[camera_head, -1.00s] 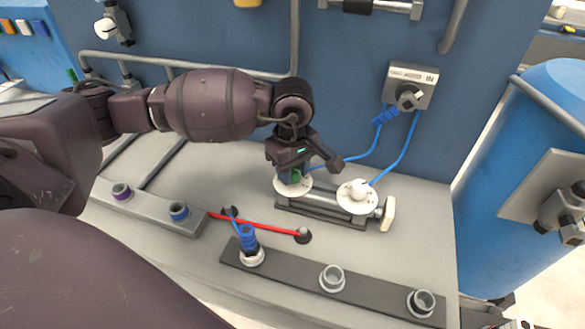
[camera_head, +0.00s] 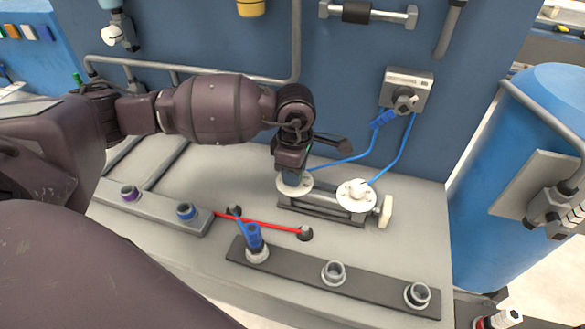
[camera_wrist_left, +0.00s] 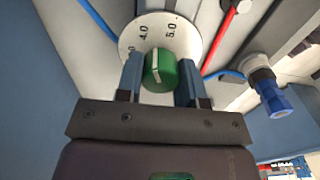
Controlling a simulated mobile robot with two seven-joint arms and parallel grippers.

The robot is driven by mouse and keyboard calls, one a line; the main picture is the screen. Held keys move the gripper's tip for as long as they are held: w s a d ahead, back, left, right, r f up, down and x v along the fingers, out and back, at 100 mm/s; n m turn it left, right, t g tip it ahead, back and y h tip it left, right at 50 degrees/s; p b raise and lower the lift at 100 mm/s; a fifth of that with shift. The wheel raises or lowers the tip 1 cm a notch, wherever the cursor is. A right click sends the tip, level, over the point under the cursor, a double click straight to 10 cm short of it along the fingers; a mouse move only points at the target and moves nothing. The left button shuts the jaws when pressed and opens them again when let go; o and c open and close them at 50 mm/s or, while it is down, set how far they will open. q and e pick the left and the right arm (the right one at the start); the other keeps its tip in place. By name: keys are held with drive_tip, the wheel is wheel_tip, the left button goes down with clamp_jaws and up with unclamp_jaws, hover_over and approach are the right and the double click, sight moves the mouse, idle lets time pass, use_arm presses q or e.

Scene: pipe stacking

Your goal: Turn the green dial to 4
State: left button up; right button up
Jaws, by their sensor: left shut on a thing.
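The green dial (camera_wrist_left: 160,70) sits on a round white scale plate (camera_wrist_left: 190,36) in the left wrist view. The marks 4.0 and 5.0 show on the plate, with 4.0 at the upper left and 5.0 at the upper right. My left gripper (camera_wrist_left: 160,78) is shut on the green dial, one finger on each side of it. In the head view my left gripper (camera_head: 291,178) points down onto the left white plate (camera_head: 307,186) and hides the dial. My right gripper is not in view.
A second white plate with a white knob (camera_head: 357,195) stands just right of the gripper. Blue cables run to a grey wall box (camera_head: 406,91).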

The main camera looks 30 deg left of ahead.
use_arm(q)
drive_tip(key=shift+r+n, duration=0.2)
drive_tip(key=shift+n, duration=0.5)
drive_tip(key=shift+f+n+p, duration=0.1)
drive_tip(key=shift+n+p, duration=0.4)
drive_tip(key=shift+n, duration=0.2)
drive_tip(key=o, duration=0.9)
wheel_tip(320, 180, up, 10)
drive_tip(key=shift+f+p, duration=0.25)
drive_tip(key=shift+p, duration=0.25)
drive_tip(key=shift+r, duration=0.65)
